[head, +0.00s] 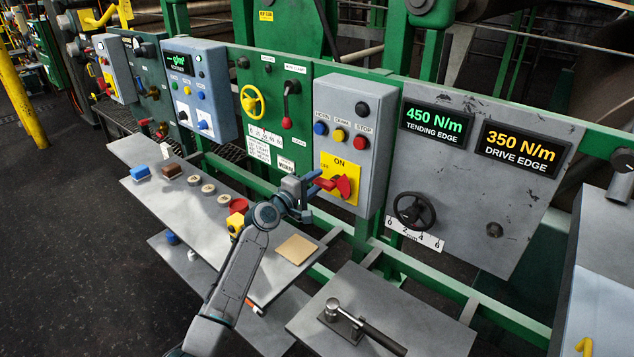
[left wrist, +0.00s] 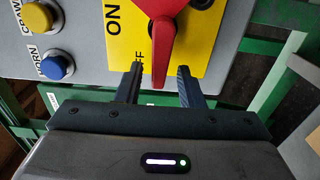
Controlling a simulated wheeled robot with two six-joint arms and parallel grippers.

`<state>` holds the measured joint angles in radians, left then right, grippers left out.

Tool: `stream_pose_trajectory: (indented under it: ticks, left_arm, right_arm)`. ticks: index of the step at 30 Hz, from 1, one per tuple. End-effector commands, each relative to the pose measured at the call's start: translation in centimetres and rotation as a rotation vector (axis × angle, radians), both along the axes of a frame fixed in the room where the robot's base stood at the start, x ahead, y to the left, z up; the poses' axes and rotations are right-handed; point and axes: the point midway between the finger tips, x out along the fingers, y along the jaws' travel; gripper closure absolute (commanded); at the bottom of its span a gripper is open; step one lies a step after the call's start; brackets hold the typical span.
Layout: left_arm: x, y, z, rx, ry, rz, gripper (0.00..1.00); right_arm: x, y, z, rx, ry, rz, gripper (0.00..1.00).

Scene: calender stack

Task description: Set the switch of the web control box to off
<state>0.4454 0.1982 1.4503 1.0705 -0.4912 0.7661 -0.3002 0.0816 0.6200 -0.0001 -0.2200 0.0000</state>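The web control box (head: 350,110) is a grey box with blue, yellow and red buttons over a yellow plate marked ON at the top and OFF at the left. Its red switch (head: 344,188) has its handle pointing left, close to the OFF marking; it also shows in the left wrist view (left wrist: 170,40). My left gripper (head: 316,186) is at the left of the switch. In the left wrist view its two fingers (left wrist: 161,82) are apart, one on each side of the handle's tip, with small gaps visible. My right gripper is in neither view.
A grey panel with two tension displays (head: 437,123) and a black handwheel (head: 414,211) is to the right. A shelf (head: 205,225) with small blocks and discs lies at the left.

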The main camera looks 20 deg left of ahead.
Motion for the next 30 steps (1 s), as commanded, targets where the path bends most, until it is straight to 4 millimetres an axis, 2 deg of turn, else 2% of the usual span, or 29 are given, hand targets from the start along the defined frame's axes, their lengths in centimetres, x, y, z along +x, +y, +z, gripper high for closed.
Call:
stream_pose_trajectory:
  ticks: [9,15,19,30]
  left_arm:
    - [-5.9,2.2,-0.3,0.005,0.001,0.0,0.66]
    - [-8.4,3.1,-0.2,0.002,0.002,-0.001,0.66]
    - [-9.1,3.2,-0.1,0.0,0.001,-0.001,0.66]
    - [-9.1,3.2,-0.1,-0.001,0.001,-0.001,0.66]
  right_arm:
    - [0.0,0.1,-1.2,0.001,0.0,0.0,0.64]
    - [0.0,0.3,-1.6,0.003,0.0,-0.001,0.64]
    - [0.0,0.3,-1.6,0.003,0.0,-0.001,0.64]
    - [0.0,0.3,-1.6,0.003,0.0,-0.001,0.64]
